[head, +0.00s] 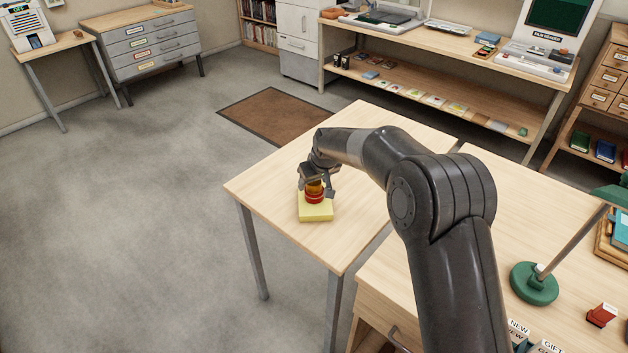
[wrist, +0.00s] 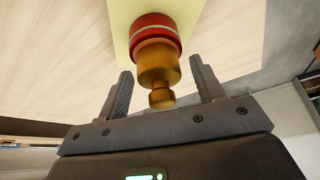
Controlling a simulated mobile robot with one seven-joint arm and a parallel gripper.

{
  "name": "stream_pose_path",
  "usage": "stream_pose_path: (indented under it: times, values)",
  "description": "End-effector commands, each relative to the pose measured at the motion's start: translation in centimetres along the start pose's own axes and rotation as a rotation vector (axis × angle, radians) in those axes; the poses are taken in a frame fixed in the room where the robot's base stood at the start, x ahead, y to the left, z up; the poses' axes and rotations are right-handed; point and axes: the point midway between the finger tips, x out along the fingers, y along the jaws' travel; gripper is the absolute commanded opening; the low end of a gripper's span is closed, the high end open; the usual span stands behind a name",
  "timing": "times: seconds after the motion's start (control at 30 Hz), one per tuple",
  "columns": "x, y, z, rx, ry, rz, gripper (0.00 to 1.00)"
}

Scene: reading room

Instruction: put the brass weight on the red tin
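The brass weight (wrist: 158,66) has a wide body and a narrower knob. It appears to rest upright on the red tin (wrist: 155,28), which has a pale band. In the head view the weight (head: 314,187) shows just above the tin (head: 314,198). The tin stands on a yellow pad (head: 316,214) on the light wooden table. My gripper (wrist: 162,70) is open, with one finger on each side of the weight and a visible gap to each. It also shows in the head view (head: 316,184), where it partly hides the weight.
The wooden table (head: 260,190) is otherwise clear around the pad. A second desk at the right holds a green lamp base (head: 534,284) and a red stamp-like object (head: 601,315). A long bench (head: 440,45) with devices stands at the back. Open floor lies left.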

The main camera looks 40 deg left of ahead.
Motion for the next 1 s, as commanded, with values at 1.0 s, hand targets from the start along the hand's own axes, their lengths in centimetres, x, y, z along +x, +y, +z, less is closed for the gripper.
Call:
stream_pose_path:
  times: [1.0]
  values:
    - [-11.8, 0.0, -0.1, 0.000, 0.000, 0.000, 0.63]
